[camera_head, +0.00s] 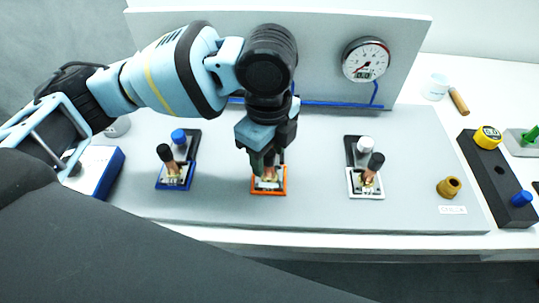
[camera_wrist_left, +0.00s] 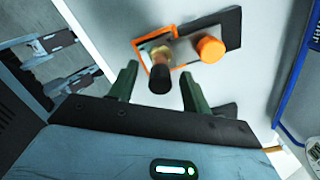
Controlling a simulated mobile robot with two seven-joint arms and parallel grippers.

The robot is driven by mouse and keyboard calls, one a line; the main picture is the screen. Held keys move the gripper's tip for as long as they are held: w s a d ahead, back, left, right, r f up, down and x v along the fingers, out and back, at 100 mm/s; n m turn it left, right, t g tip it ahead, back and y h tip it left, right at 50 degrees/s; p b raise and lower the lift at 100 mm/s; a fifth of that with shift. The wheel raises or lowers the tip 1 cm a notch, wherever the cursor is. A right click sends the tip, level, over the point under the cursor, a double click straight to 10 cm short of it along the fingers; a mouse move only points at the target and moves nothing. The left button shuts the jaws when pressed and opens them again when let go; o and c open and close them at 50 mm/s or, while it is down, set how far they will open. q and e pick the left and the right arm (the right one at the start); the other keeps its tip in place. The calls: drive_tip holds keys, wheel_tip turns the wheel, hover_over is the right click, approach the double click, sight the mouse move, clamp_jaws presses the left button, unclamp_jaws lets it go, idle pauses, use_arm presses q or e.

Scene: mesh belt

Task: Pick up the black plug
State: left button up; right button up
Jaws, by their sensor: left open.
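Several black-topped pieces stand on the grey board, and I cannot tell which is the black plug meant. One black cap (camera_wrist_left: 160,78) on a brass and copper-coloured stem shows in the left wrist view, at the orange-framed station (camera_head: 268,191). Other black caps stand at the blue-framed station (camera_head: 164,152) and the white-framed station (camera_head: 377,160). My left gripper (camera_head: 264,168) is over the orange-framed station, pointing down. In the left wrist view, its green fingers (camera_wrist_left: 158,68) are open, one on each side of the black cap, with gaps. In the head view my gripper hides that cap.
An orange knob (camera_wrist_left: 210,49) stands close to the black cap. Behind are an upright panel with a gauge (camera_head: 366,60) and a blue pipe (camera_head: 330,104). At the right are a brass piece (camera_head: 449,187) and a black block (camera_head: 487,165) with yellow and blue pieces.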

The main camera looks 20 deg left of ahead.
use_arm(q)
drive_tip(key=shift+c, duration=0.2)
drive_tip(key=c, duration=1)
use_arm(e)
drive_tip(key=shift+w+a, duration=0.1)
use_arm(q)
drive_tip(key=shift+r, duration=0.2)
drive_tip(key=shift+r, duration=0.55)
wheel_tip(320, 180, up, 2)
drive_tip(key=shift+r, duration=0.2)
drive_tip(key=s+d+p, duration=0.1)
drive_tip(key=s, duration=0.4)
drive_tip(key=s+d, duration=0.1)
drive_tip(key=s, duration=0.4)
drive_tip(key=s+d+r+p, duration=0.1)
drive_tip(key=s+d, duration=0.1)
drive_tip(key=s, duration=0.3)
drive_tip(key=shift+s+d+r+p, duration=0.1)
drive_tip(key=shift+s+p, duration=0.1)
drive_tip(key=shift+p, duration=0.1)
use_arm(e)
drive_tip(key=shift+t, duration=0.4)
drive_tip(key=w+r, duration=0.2)
drive_tip(key=r, duration=0.1)
drive_tip(key=shift+w+d+r, duration=0.1)
drive_tip(key=shift+d+r, duration=0.1)
